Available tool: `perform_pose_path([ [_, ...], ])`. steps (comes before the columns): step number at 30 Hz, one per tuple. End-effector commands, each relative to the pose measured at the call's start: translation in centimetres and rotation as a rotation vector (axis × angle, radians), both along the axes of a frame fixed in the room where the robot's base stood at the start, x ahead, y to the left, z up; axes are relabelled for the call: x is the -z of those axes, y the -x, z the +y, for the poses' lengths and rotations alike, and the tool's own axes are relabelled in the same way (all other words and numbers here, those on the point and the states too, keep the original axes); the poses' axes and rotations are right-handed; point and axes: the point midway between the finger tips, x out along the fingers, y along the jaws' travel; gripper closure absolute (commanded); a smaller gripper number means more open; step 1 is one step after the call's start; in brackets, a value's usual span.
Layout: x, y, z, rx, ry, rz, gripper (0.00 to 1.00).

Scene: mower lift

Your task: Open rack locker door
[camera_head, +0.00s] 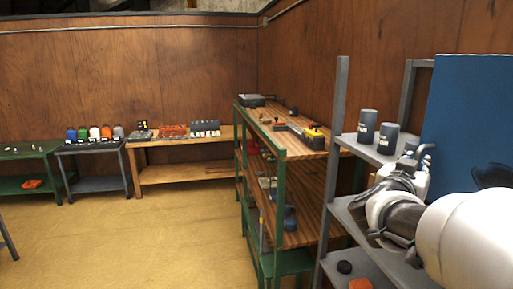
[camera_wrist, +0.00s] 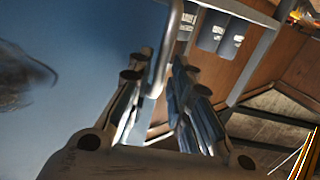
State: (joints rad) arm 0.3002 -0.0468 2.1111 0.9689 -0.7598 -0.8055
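The blue rack locker door (camera_head: 475,110) stands upright at the right of the head view and appears shut. It also fills the left of the wrist view (camera_wrist: 60,60). A grey bar handle (camera_wrist: 168,45) runs down in front of the door. My gripper (camera_wrist: 160,65) is open, with one finger on each side of the handle's lower end. I cannot tell whether a finger touches it. In the head view my gripper (camera_head: 422,155) is beside the door's left edge, partly hidden by my own arm.
A grey metal rack (camera_head: 340,120) beside the door holds dark canisters (camera_head: 367,126). A green-framed shelf (camera_head: 279,190) with tools stands left of it. Low tables line the far wall. The floor (camera_head: 150,240) at left is clear.

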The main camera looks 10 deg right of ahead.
Motion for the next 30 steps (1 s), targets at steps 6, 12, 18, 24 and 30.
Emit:
perform_pose_path([
  [6, 0.0, -1.6, -2.1, 0.001, -0.001, -0.001, 0.81],
  [12, 0.0, -2.0, -2.5, 0.000, 0.000, 0.000, 0.81],
  [18, 0.0, -2.0, -2.5, -0.001, 0.000, 0.000, 0.82],
  [24, 0.0, -1.9, -2.4, -0.001, 0.000, 0.000, 0.95],
  [30, 0.0, -1.9, -2.4, -0.001, 0.000, 0.000, 1.00],
])
